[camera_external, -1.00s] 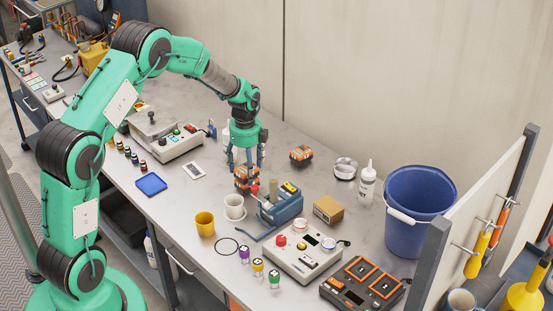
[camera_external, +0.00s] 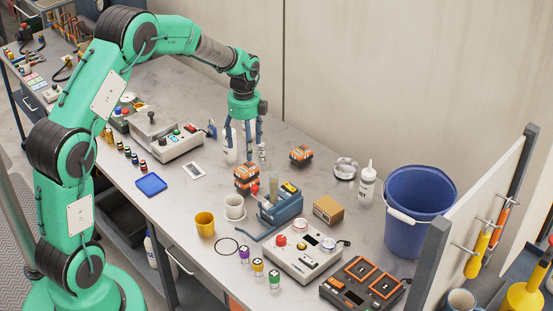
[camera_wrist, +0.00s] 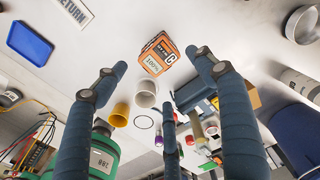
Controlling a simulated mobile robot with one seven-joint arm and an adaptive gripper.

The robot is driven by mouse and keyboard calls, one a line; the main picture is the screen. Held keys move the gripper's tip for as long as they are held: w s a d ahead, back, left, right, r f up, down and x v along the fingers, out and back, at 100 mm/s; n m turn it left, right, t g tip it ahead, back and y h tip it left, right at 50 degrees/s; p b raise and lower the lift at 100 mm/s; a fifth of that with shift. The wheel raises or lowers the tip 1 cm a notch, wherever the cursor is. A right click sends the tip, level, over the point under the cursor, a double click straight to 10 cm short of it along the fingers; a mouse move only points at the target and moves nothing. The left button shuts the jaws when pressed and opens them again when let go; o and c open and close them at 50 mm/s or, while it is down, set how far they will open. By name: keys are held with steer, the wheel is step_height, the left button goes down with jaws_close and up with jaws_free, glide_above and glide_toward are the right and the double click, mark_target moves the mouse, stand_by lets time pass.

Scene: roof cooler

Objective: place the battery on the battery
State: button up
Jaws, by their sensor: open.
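An orange and dark battery pile (camera_external: 246,179), which looks like one battery resting on another, stands on the bench left of the blue device. The lower battery is mostly hidden there. Another orange battery (camera_external: 300,154) lies apart, farther back and to the right. My gripper (camera_external: 246,150) is open and empty, fingers pointing down, above and a little behind the pile. In the wrist view its fingers are spread wide, with nothing between them touching.
A white cup (camera_external: 235,206) and a yellow cup (camera_external: 205,224) stand just in front of the pile. A blue device (camera_external: 281,208) is close on its right. White bottles stand behind my fingers.

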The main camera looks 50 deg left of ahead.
steer(key=shift+r, duration=0.95)
steer(key=s+d+r+n+t, duration=0.1)
steer(key=s+d+r+n, duration=0.45)
steer(key=r, duration=0.55)
steer(key=s+d+r+n+t, duration=0.25)
steer(key=s+d+r, duration=0.35)
steer(key=s+r, duration=0.4)
steer(key=s+d+r+n, duration=0.1)
steer(key=s+d+n, duration=0.1)
steer(key=s, duration=0.6)
steer(key=s+d+r+n+t, duration=0.1)
steer(key=s+d+r+n, duration=0.1)
steer(key=s, duration=0.6)
steer(key=s+d+r+n+t, duration=0.1)
steer(key=s+d+n, duration=0.3)
steer(key=s, duration=0.5)
steer(key=shift+r+n, duration=0.7)
steer(key=shift+n, duration=0.3)
steer(key=shift+f, duration=0.1)
